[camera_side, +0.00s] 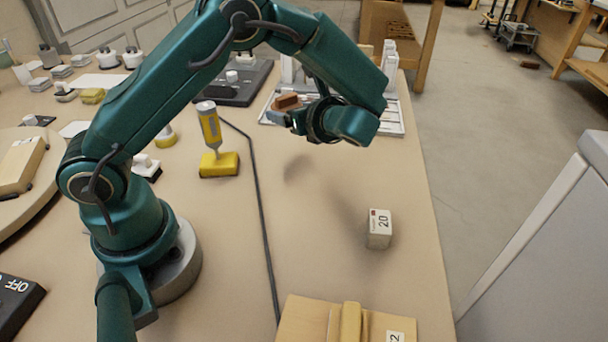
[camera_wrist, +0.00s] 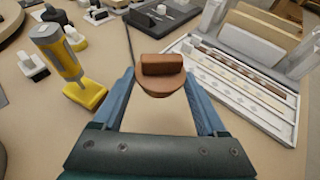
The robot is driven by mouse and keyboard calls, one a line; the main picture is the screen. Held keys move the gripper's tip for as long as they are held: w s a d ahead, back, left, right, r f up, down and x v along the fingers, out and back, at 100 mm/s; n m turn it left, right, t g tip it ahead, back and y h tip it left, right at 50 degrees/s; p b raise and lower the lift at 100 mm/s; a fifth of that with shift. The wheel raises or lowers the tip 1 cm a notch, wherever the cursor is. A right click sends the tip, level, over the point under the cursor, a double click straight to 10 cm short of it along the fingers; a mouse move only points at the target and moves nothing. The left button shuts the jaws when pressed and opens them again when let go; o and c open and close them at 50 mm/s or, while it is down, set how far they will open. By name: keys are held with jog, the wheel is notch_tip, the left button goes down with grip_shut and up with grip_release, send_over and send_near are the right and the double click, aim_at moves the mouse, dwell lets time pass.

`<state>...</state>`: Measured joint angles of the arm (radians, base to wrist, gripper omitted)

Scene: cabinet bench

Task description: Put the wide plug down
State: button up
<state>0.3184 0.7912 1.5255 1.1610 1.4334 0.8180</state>
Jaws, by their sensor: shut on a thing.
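The wide plug looks like a brown piece with a rounded base and a block-shaped grip on top. In the wrist view the plug (camera_wrist: 162,80) sits between the tips of my two blue fingers, and my gripper (camera_wrist: 160,92) is shut on it. In the side view the plug (camera_side: 287,101) is at the end of my gripper (camera_side: 284,116), in front of the white tray. Its underside is hidden, and I cannot tell how high it is above the bench.
A white slotted tray (camera_wrist: 240,85) lies to the right in the wrist view. A grey and yellow tool (camera_side: 210,130) stands in a yellow base (camera_side: 219,165). A white block marked 20 (camera_side: 379,229) and a wooden board (camera_side: 300,320) are nearer the camera. Bare bench lies between them.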

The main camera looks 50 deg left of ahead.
send_over(295, 164)
notch_tip(295, 164, down, 5)
jog(key=shift+r, duration=0.1)
jog(key=shift+f, duration=2.6)
jog(key=shift+f, duration=0.2)
jog(key=o, duration=1.2)
jog(key=shift+o, duration=0.2)
jog(key=shift+r, duration=0.1)
